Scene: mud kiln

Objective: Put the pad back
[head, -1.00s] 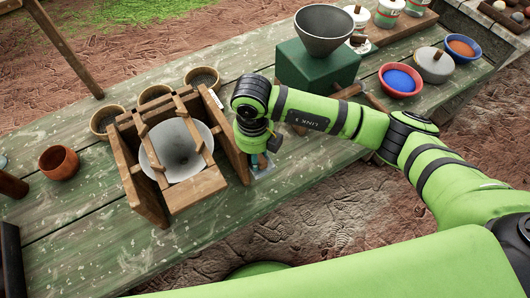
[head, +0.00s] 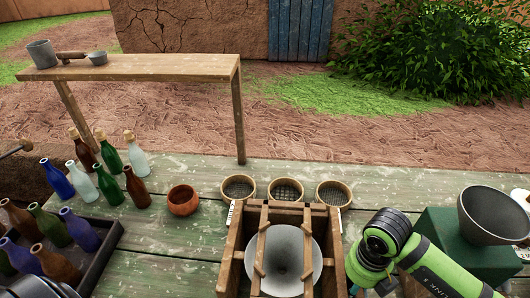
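I cannot make out the pad in the head view. My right arm comes in from the lower right, and its wrist is just right of the wooden frame (head: 235,262) that holds a grey funnel-shaped bowl (head: 283,262). My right gripper (head: 386,286) points down below the wrist at the bottom edge. Its fingers are hidden or cut off, so what it holds does not show. My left gripper cannot be identified in this view.
Three round sieves (head: 286,189) stand behind the frame. An orange-brown pot (head: 183,200) is to their left. Several bottles stand around a dark tray (head: 105,245) at left. A green block (head: 440,262) under a dark bowl (head: 492,216) is at right.

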